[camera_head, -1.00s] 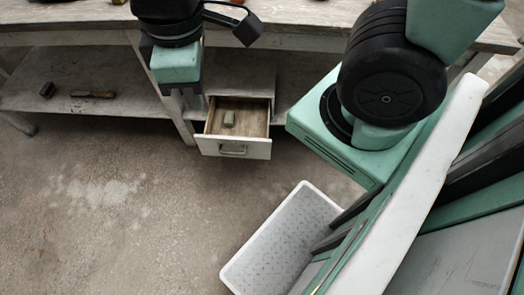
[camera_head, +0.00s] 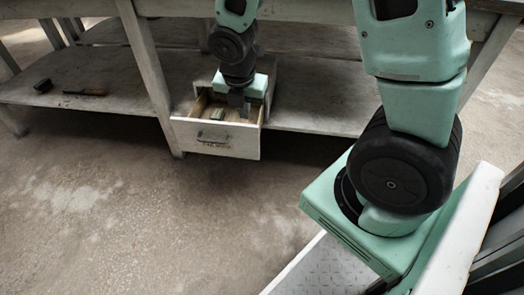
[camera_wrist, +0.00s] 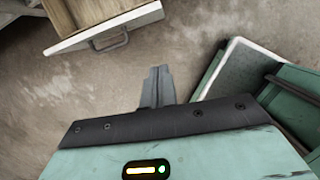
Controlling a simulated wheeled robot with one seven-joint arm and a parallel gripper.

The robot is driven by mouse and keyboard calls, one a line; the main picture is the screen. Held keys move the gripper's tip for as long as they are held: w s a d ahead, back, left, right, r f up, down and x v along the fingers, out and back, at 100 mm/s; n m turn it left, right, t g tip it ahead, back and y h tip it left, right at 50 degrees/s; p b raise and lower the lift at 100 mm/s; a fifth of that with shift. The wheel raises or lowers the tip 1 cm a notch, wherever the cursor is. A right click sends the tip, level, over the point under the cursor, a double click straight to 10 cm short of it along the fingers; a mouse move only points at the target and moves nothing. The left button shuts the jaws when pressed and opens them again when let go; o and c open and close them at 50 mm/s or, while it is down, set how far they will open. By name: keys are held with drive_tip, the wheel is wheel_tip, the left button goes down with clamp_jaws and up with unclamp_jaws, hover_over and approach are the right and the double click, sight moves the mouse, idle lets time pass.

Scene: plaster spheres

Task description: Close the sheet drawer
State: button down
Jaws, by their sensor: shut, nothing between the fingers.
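The sheet drawer (camera_head: 213,138) is a pale box with a worn white front and a metal handle, pulled open under the workbench. A small grey-green block (camera_head: 217,115) lies inside it. In the head view my gripper (camera_head: 238,110) points down and overlaps the right part of the drawer opening. The wrist view shows the drawer front (camera_wrist: 105,30) and its handle at upper left, with the fingers (camera_wrist: 158,72) shut, empty and visibly apart from it, over the floor. How high the fingertips are is unclear.
The workbench's lower shelf (camera_head: 100,92) holds a dark block (camera_head: 43,86) and a dark-handled tool (camera_head: 86,92) at left. A bench leg (camera_head: 150,75) stands just left of the drawer. The concrete floor (camera_head: 130,225) in front is clear.

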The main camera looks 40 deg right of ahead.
sight(255, 126)
drive_tip(key=shift+n, duration=0.5)
drive_tip(key=w+d+f+b, duration=0.1)
drive_tip(key=f+b, duration=0.1)
drive_tip(key=f, duration=0.2)
drive_tip(key=w+d+f+b, duration=0.1)
drive_tip(key=d+f+b, duration=0.1)
drive_tip(key=f+b, duration=0.1)
drive_tip(key=w+d+f+b, duration=0.1)
drive_tip(key=d+f+b, duration=0.1)
drive_tip(key=f, duration=0.3)
drive_tip(key=shift+d, duration=0.25)
drive_tip(key=shift+w+d+r+b, duration=0.15)
drive_tip(key=shift+w+d+b, duration=0.15)
drive_tip(key=shift+d, duration=0.1)
